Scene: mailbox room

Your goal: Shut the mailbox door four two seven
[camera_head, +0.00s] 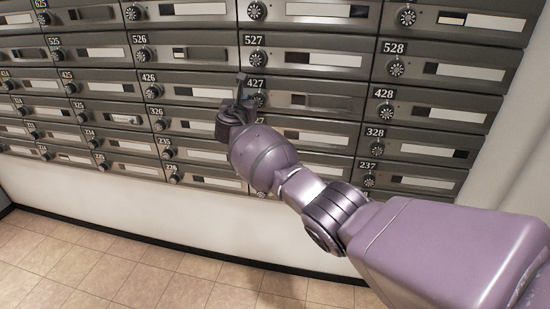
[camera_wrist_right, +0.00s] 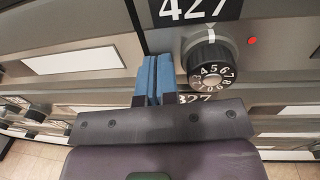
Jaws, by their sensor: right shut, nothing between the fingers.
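The mailbox door 427 (camera_head: 345,104) is in the middle of the head view, with its number plate at its upper left. It looks about level with its neighbours; I cannot tell whether a small gap is left. In the right wrist view its plate (camera_wrist_right: 195,9) and round dial (camera_wrist_right: 208,68) are close up, with a small red dot beside them. My right gripper (camera_head: 241,85) is at the door's left end. Its blue fingertips (camera_wrist_right: 154,75) are together and empty, just left of the dial. I cannot tell whether they touch the front. My left gripper is out of view.
Rows of grey mailboxes surround it: 527 (camera_head: 305,57) above, 428 (camera_head: 440,112) to the right and 426 (camera_head: 195,92) to the left. Dials stick out from the fronts. Tiled floor (camera_head: 130,265) lies clear below at the left.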

